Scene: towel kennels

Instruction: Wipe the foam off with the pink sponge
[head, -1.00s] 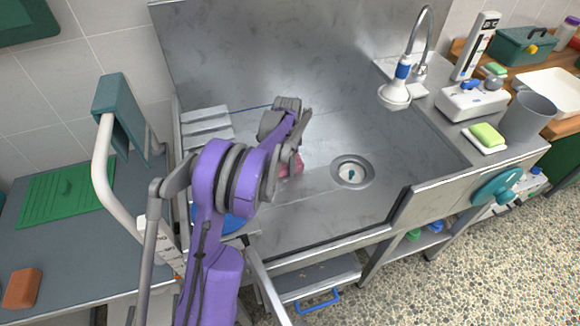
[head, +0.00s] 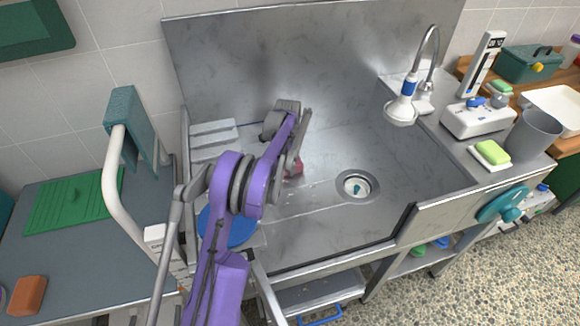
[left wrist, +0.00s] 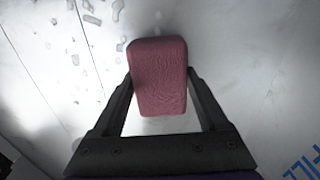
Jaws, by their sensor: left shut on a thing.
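The pink sponge (left wrist: 159,78) is between the fingers of my left gripper (left wrist: 160,95) in the left wrist view. The gripper is shut on it. In the head view the left gripper is mostly hidden behind my purple arm, and part of the pink sponge (head: 296,167) shows beside it, low in the steel tub (head: 330,205). Whether the sponge touches the steel is unclear. Pale droplet-like patches (left wrist: 90,20), possibly foam or water, lie on the metal left of the sponge in the wrist view. My right gripper is not in view.
The drain (head: 357,187) lies right of the sponge. A shower head (head: 400,112) hangs at the tub's right back. A blue round thing (head: 228,228) and grey slats (head: 213,135) are at the left. A white rail (head: 122,190) stands left of the tub. A yellow-green sponge (head: 492,152) sits on the right ledge.

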